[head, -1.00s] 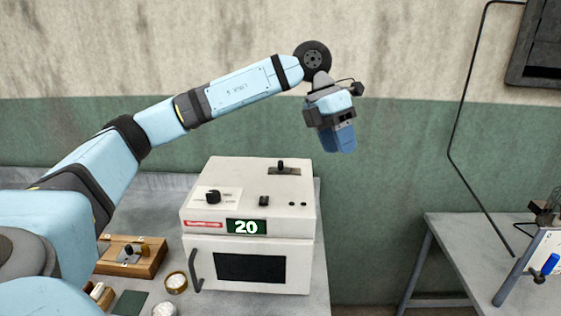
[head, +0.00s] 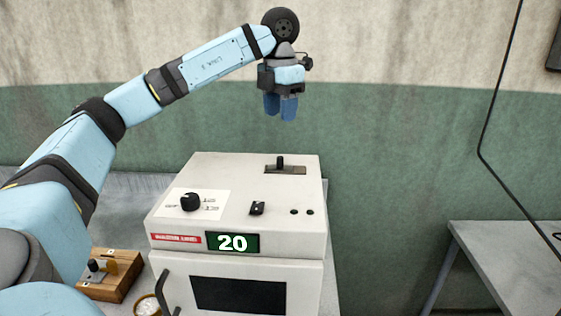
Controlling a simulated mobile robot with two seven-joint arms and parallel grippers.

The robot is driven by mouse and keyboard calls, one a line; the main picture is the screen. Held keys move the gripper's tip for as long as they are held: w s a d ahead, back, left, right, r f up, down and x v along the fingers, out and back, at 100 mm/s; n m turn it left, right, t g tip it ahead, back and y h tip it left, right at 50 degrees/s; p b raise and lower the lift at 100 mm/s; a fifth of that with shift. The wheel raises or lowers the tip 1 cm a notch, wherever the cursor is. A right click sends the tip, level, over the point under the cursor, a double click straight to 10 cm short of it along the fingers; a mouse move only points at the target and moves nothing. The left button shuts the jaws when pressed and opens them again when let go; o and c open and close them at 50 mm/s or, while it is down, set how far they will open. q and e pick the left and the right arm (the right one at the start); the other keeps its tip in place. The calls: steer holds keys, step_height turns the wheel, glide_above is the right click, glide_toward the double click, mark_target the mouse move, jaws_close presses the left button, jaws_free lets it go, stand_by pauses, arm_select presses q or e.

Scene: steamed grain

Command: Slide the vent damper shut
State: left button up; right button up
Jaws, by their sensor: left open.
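The vent damper (head: 280,162) is a small black knob standing in a dark slot plate (head: 297,170) on top of a cream oven (head: 315,235). The knob sits left of the middle of the slot. My left gripper (head: 280,118) has blue fingers pointing down, a little apart with nothing between them. It hangs in the air above the damper knob in the picture, clear of the oven top. My right gripper is not in view.
The oven top also carries a black dial (head: 190,202) and a small switch (head: 257,208). Its front display (head: 232,243) reads 20, above a door with a handle (head: 170,295). A wooden box (head: 110,285) stands at left. A grey table (head: 505,255) stands at right.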

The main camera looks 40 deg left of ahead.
mark_target(280, 157)
arm_select(q)
step_height(280, 157, down, 12)
stand_by(0.4)
